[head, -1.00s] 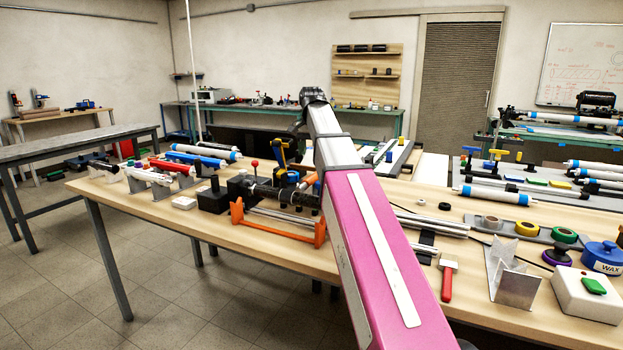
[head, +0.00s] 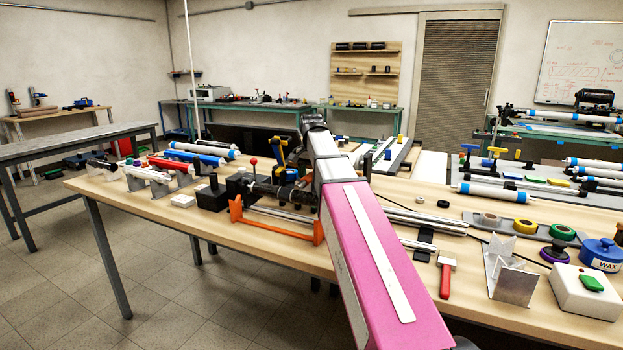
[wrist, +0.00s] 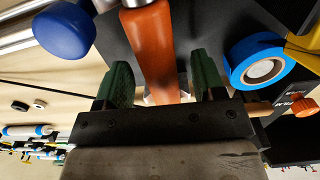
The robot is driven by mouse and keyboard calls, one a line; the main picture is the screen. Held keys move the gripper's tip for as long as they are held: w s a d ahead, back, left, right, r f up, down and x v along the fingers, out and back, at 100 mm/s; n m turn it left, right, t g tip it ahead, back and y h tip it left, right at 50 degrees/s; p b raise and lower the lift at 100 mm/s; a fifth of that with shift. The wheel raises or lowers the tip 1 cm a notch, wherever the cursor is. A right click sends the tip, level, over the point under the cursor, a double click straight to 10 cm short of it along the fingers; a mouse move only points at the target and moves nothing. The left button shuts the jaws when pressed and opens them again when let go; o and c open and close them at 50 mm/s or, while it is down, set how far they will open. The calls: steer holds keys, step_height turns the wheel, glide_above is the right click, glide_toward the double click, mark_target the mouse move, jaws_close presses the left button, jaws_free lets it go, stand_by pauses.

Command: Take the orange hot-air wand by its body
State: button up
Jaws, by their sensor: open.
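The orange hot-air wand (wrist: 150,45) runs up and down the middle of the wrist view, with a metal collar at its top. My open gripper (wrist: 161,80) has one green finger on each side of its orange body. Gaps show between the fingers and the body, so neither finger visibly touches it. The wand's lower end is hidden behind the gripper's dark housing. In the head view my pink arm hides the gripper and the wand.
A blue round knob (wrist: 63,30) stands close left of the wand. A blue tape roll (wrist: 240,78) and a yellow part (wrist: 306,42) are to the right. In the head view, an orange-ended rack (head: 237,214) and metal rods (head: 425,220) lie close to my arm.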

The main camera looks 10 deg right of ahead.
steer(key=c, duration=1.2)
steer(key=shift+o, duration=0.2)
steer(key=shift+r, duration=0.1)
